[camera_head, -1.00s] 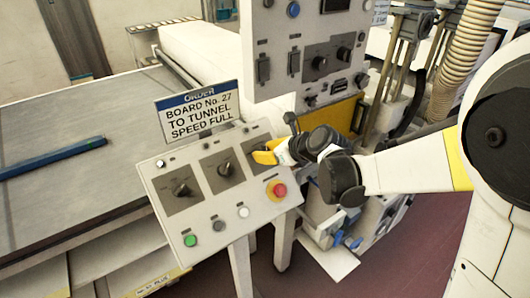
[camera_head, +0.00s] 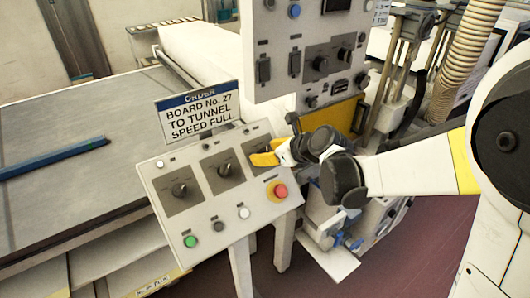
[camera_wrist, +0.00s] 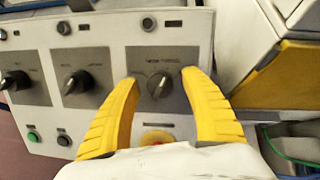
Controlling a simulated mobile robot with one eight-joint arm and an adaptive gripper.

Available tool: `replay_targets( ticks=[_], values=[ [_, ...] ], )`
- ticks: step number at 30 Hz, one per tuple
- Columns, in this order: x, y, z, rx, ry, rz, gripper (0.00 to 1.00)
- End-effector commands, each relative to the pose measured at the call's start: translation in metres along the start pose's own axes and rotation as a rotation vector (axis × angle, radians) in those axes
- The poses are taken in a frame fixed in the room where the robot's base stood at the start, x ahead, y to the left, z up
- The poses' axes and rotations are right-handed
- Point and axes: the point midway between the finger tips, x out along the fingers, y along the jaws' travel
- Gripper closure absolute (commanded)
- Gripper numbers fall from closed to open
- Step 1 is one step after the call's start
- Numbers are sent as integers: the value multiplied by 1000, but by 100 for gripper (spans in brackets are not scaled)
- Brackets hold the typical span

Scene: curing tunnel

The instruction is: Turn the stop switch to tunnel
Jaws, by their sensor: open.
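The sloped control panel (camera_head: 218,238) carries three rotary switches on dark plates: a left one (camera_head: 180,190), a middle one (camera_head: 225,170) and a right one. My gripper (camera_head: 262,158) is over the right plate and mostly hides it in the head view. In the wrist view the right switch (camera_wrist: 159,86) shows between the two open yellow fingers of my gripper (camera_wrist: 160,78), with no clear contact. The small lettering above its knob is too blurred to read surely, and so is its exact setting. Nothing is held.
A red button (camera_head: 280,191) on a yellow base sits just below the right switch, near my fingers. A green button (camera_head: 190,240) is lower left. An order sign (camera_head: 199,113) reads "Board No. 27 to tunnel, speed full". A taller switch panel (camera_head: 290,90) rises behind.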

Motion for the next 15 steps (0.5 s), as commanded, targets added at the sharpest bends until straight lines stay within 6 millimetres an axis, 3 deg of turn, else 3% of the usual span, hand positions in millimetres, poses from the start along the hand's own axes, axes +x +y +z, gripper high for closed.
replay_targets(
  ticks=[15],
  values=[
    [-98, 0, -1, 2, 0, -2, 46]
  ],
)
